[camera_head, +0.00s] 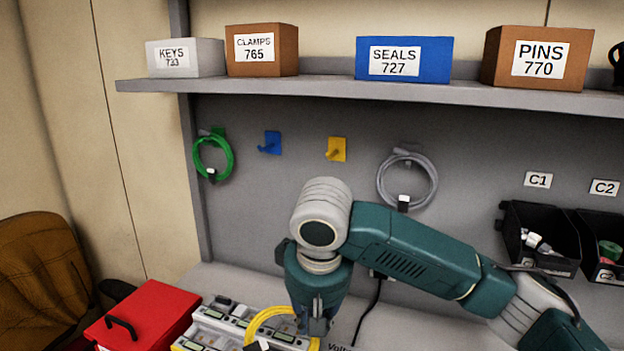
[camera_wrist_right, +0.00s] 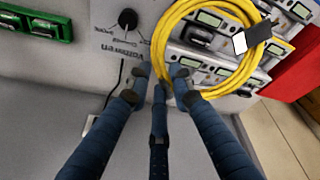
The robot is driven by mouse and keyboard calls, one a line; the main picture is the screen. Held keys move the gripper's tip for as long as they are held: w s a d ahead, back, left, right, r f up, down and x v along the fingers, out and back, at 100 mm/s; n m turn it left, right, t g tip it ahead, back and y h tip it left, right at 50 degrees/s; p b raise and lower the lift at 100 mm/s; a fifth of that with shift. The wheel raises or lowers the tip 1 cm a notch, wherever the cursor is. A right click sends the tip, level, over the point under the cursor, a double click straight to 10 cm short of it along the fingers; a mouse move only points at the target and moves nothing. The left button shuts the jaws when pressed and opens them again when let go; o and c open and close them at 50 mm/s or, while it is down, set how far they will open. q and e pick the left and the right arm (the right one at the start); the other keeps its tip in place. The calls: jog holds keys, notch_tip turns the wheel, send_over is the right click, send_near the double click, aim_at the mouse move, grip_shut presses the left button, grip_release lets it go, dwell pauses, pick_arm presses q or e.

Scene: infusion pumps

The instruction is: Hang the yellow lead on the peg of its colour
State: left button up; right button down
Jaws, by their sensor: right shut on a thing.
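The yellow lead (camera_head: 258,322) is a coiled loop low in the head view, in front of the grey devices. It also shows in the right wrist view (camera_wrist_right: 168,28), with a black and white plug (camera_wrist_right: 250,38) on its far side. My right gripper (camera_head: 318,326) points down and is shut on the near side of the coil; its fingertips (camera_wrist_right: 160,76) meet the lead in the wrist view. The yellow peg (camera_head: 337,149) is on the grey back panel, empty, above and behind my right gripper. My left gripper is out of view.
A green lead (camera_head: 229,158) and a grey lead (camera_head: 434,183) hang on the panel. The blue peg (camera_head: 269,143) is empty. A shelf (camera_head: 350,93) with labelled boxes juts out above the pegs. A red box (camera_head: 150,312) stands at lower left; black bins (camera_head: 540,235) are at right.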

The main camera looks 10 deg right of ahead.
jog(key=w+a+r+t+p, duration=0.1)
jog(key=w+a+r+t, duration=0.3)
jog(key=r, duration=0.4)
jog(key=w+a+r+t, duration=0.1)
jog(key=w+r+t, duration=0.4)
jog(key=w+r, duration=0.2)
jog(key=s+d+r+m+t+h, duration=0.3)
jog(key=s+d+r+m+h, duration=0.15)
jog(key=d+r+h, duration=0.55)
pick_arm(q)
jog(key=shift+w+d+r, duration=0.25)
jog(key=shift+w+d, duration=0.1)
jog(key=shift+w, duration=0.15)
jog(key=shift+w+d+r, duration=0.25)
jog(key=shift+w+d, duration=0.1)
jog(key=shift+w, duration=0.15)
pick_arm(e)
jog(key=w+d+f, duration=0.3)
jog(key=w+d, duration=0.6)
jog(key=w, duration=0.3)
jog(key=shift+w+f+m+y, duration=0.3)
jog(key=shift+w+f+m, duration=0.1)
jog(key=shift+m, duration=0.05)
